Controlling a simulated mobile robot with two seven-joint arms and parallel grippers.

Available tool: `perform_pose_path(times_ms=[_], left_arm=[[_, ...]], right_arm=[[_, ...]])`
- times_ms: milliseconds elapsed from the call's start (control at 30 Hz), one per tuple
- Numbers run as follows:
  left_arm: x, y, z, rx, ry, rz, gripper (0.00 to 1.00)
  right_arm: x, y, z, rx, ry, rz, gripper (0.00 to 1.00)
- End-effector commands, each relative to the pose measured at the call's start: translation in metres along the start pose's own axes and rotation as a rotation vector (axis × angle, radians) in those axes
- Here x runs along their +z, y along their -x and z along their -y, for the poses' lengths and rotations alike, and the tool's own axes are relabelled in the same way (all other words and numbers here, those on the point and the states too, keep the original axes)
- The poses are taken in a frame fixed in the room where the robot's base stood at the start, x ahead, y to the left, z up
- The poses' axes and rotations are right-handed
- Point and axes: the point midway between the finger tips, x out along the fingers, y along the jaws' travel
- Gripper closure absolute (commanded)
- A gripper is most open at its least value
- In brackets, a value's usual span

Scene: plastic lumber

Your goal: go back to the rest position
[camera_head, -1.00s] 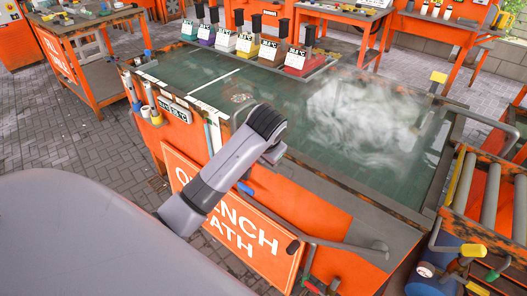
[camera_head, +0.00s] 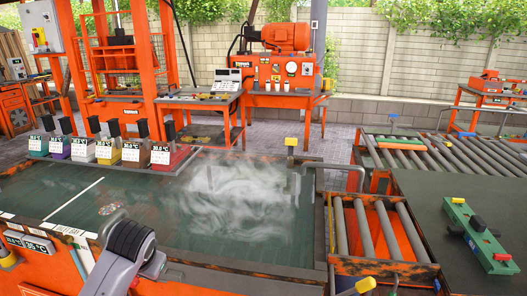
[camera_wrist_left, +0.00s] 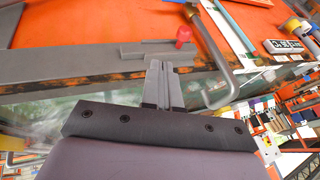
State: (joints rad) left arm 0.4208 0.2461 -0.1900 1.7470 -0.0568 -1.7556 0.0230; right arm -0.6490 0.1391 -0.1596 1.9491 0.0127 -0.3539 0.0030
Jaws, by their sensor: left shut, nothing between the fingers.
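My left arm (camera_head: 122,258) comes in at the bottom of the head view, over the near edge of the quench bath (camera_head: 130,205). In the left wrist view my left gripper (camera_wrist_left: 159,66) has its two grey fingers pressed together with nothing between them. The fingers point at the bath's orange side wall (camera_wrist_left: 100,22) and rusty rim, near a bent grey pipe (camera_wrist_left: 222,75) and a red knob (camera_wrist_left: 183,34). I cannot tell whether the fingers touch the rim. In the head view the gripper's fingers are hardly visible. My right gripper is in neither view.
Several coloured boxes with temperature labels (camera_head: 104,150) line the bath's far edge. A roller conveyor (camera_head: 375,232) stands to the right, beside a dark table with a green fixture (camera_head: 480,232). An orange press (camera_head: 120,60) and a machine on a bench (camera_head: 288,75) stand behind.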

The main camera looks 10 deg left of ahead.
Motion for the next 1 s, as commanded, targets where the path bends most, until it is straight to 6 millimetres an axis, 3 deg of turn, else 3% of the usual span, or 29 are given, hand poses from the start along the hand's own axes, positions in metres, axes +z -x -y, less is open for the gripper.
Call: perform_pose_path(times_ms=[200,433,567,800,1000], left_arm=[[0.044,-0.043,-0.049,0.087,-0.050,-0.106,1.00],[0.106,-0.068,-0.103,0.202,-0.062,-0.259,1.00],[0.143,-0.069,-0.129,0.265,-0.044,-0.342,1.00],[0.207,-0.050,-0.160,0.351,0.018,-0.480,1.00],[0.233,-0.034,-0.167,0.379,0.060,-0.550,1.00]], right_arm=[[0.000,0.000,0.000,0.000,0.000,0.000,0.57],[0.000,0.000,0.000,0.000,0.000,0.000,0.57],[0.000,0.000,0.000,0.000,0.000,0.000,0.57],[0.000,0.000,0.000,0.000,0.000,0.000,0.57],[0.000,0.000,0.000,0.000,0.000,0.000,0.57]])
